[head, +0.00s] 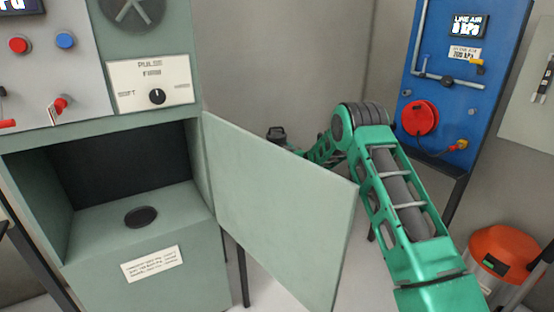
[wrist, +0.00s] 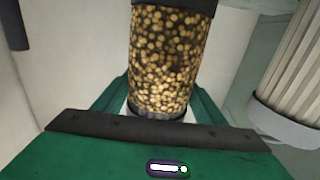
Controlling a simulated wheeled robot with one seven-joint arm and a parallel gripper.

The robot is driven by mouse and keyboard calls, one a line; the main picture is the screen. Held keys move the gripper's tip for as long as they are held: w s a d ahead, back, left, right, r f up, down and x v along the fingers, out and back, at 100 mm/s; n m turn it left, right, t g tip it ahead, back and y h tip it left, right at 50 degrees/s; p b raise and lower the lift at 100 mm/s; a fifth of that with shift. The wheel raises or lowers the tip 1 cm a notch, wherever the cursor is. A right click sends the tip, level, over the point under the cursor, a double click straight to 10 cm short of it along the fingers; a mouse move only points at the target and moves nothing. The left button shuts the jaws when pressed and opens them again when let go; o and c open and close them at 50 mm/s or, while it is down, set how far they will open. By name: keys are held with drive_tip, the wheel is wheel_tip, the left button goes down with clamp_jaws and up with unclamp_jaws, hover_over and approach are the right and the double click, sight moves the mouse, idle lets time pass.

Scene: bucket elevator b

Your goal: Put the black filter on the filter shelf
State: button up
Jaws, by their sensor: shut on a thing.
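In the wrist view, a clear cylinder (wrist: 163,60) full of yellow-brown beads, with black ends, stands between the green fingers of my gripper (wrist: 158,112). My gripper is shut on this bead-filled cartridge. I cannot tell whether it is the black filter; no all-black filter shows clearly. In the head view my arm reaches behind the open cabinet door, which hides much of the gripper. A small dark object (head: 277,134) shows above the door's top edge, too small to name. No filter shelf can be made out clearly.
A pale pleated filter (wrist: 292,85) on a white base is close on the wrist view's right. The open green door (head: 275,210) stands left of my arm. The cabinet (head: 150,245) has an open bay. A blue panel (head: 455,90) and orange-topped vacuum (head: 503,250) are at right.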

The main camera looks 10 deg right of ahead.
drive_tip(key=shift+f, duration=2)
drive_tip(key=o, duration=1.4)
drive_tip(key=shift+f, duration=0.1)
drive_tip(key=shift+c, duration=0.2)
